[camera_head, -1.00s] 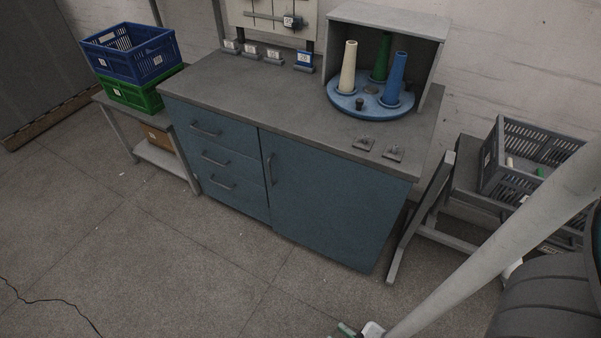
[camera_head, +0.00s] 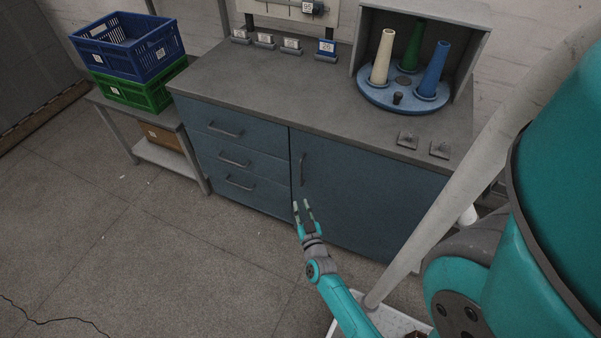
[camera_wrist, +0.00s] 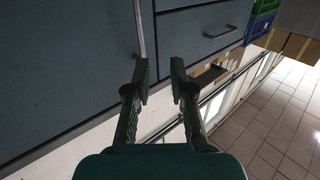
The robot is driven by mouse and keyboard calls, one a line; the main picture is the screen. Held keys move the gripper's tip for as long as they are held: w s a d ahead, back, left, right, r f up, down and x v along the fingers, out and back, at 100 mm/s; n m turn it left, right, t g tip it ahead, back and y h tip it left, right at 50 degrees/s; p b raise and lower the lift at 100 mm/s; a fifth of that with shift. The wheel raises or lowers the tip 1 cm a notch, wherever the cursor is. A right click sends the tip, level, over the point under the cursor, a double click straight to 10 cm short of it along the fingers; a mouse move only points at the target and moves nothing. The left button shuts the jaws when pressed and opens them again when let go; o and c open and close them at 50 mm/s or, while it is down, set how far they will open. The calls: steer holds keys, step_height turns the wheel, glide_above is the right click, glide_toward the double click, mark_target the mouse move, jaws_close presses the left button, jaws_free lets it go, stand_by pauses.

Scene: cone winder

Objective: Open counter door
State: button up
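The counter door (camera_head: 370,190) is a flat blue-grey panel at the right of the counter front, and it looks shut. Its upright bar handle (camera_head: 302,170) is near the door's left edge. My gripper (camera_head: 303,203) is open and empty, in front of the door's lower left and just below the handle in the picture. In the wrist view my gripper (camera_wrist: 160,68) has its two fingers apart, with the door (camera_wrist: 65,70) to the left. The handle (camera_wrist: 139,28) runs down to the left fingertip, which hides its end; I cannot tell whether they touch.
Drawers with bar handles (camera_head: 233,161) are left of the door. The grey countertop (camera_head: 260,75) holds a blue disc (camera_head: 380,98) with coloured cones. Blue (camera_head: 130,45) and green crates (camera_head: 135,92) stand on a side table at left.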

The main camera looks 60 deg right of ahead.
steer(key=m+g+h, duration=0.1)
glide_toward(301, 173)
steer(key=x, duration=1)
steer(key=shift+w+d+f, duration=0.15)
steer(key=shift+d, duration=0.1)
jaws_close()
